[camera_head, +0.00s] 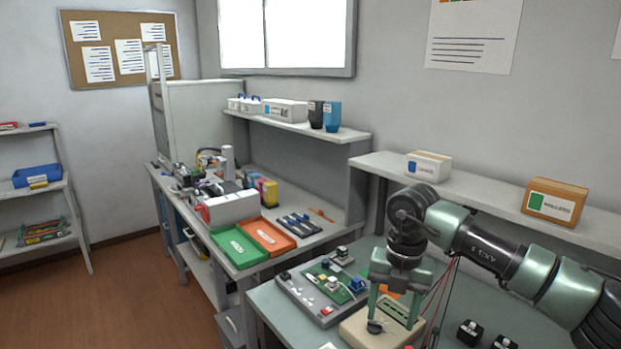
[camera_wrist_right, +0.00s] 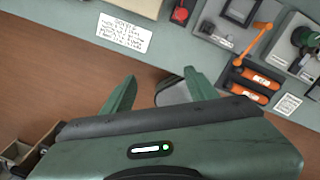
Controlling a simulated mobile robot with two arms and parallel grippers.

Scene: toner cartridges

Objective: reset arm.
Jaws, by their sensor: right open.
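My right gripper (camera_head: 394,318) hangs down from the green and black right arm over the front bench, above or in front of a beige block (camera_head: 362,332). I cannot tell whether it touches that block. In the right wrist view the two green fingers of the right gripper (camera_wrist_right: 158,82) are apart, with nothing held between them. They show against the bench edge and the brown floor, with a grey rounded thing partly hidden behind one finger. My left gripper is not in view.
A board with small parts (camera_head: 322,290) lies left of the right gripper. Black blocks (camera_head: 470,331) stand to its right. Green (camera_head: 238,247) and orange (camera_head: 267,236) trays sit on the farther bench. A shelf with boxes (camera_head: 555,203) runs behind the arm. Floor is free at left.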

